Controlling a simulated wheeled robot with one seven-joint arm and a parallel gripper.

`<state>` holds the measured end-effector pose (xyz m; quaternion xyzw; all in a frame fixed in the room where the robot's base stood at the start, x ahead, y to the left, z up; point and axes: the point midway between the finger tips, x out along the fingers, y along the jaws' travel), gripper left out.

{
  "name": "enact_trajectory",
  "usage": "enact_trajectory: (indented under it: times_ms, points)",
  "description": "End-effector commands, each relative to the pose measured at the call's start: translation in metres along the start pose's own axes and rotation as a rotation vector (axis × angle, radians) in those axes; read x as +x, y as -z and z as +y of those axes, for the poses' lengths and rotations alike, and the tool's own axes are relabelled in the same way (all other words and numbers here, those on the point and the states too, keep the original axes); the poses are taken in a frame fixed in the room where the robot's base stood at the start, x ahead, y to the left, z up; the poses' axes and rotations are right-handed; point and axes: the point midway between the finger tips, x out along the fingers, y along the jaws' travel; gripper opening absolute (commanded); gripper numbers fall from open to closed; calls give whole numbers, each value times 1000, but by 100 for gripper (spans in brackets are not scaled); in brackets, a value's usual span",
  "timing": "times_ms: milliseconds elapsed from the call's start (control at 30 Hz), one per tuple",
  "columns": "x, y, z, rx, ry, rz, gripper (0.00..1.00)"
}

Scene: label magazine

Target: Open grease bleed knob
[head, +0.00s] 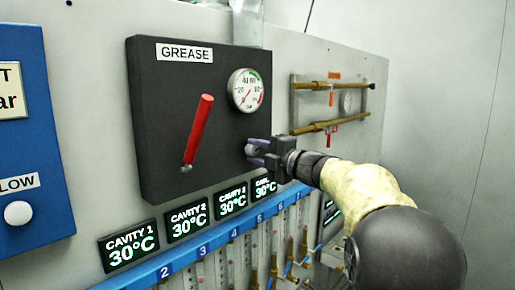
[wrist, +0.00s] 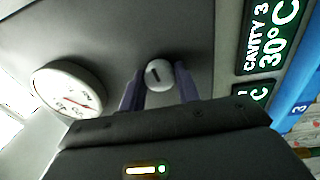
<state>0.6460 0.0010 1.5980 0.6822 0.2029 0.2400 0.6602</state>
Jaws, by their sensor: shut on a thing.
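The grease bleed knob (wrist: 159,74) is a small round pale knob with a dark mark on its face. It stands on the dark panel labelled GREASE (head: 150,95), below the round gauge. My gripper (head: 256,152) reaches it from the right. In the wrist view my gripper's fingers (wrist: 158,88) lie on both sides of the knob and are shut on it. In the head view the knob (head: 251,150) is partly hidden by the fingers.
A red lever (head: 199,130) on the same panel stands left of my gripper. The gauge (head: 244,90) is just above it. Temperature displays (head: 231,202) and a blue numbered manifold (head: 220,238) lie below. Brass pipes (head: 325,86) are on the wall at right.

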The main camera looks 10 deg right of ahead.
Motion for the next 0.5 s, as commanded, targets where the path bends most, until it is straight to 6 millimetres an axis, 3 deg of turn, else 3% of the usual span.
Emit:
enact_trajectory:
  times_ms: [500]
  points:
    - [0, 0, 3, 160, -6, -10, 9]
